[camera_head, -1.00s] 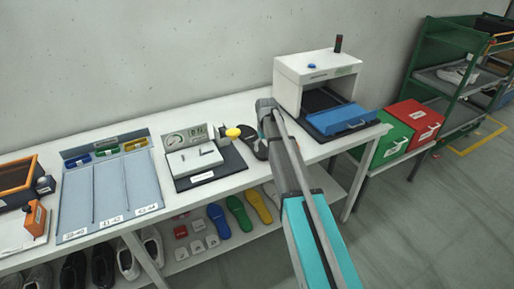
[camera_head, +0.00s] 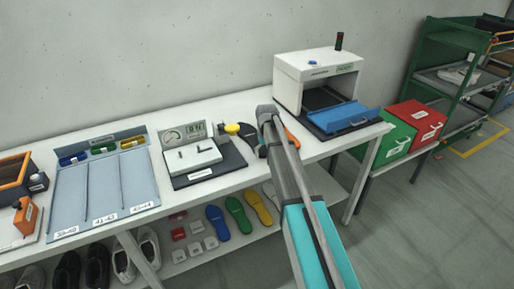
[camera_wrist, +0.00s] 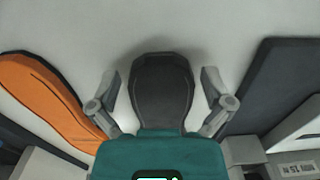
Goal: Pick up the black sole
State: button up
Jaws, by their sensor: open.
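The black sole (camera_wrist: 162,92) lies on the white table top, in the middle of the wrist view. My gripper (camera_wrist: 160,78) is open, with one finger on each side of the sole and a gap showing on both sides. The sole's near end is hidden behind the teal gripper body. In the head view my gripper (camera_head: 262,150) is low over the table, right of the gauge device, and a dark part of the sole (camera_head: 248,134) shows beside it.
An orange sole (camera_wrist: 45,98) lies close on the left in the wrist view; it also shows in the head view (camera_head: 291,138). The gauge device's dark base (camera_wrist: 283,82) is close on the right. A white box machine (camera_head: 318,80) stands behind, right of my arm.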

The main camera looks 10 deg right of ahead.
dwell(0.6)
jog(key=c, duration=1.1)
notch_tip(320, 180, up, 10)
jog(key=p, duration=1)
dwell(0.4)
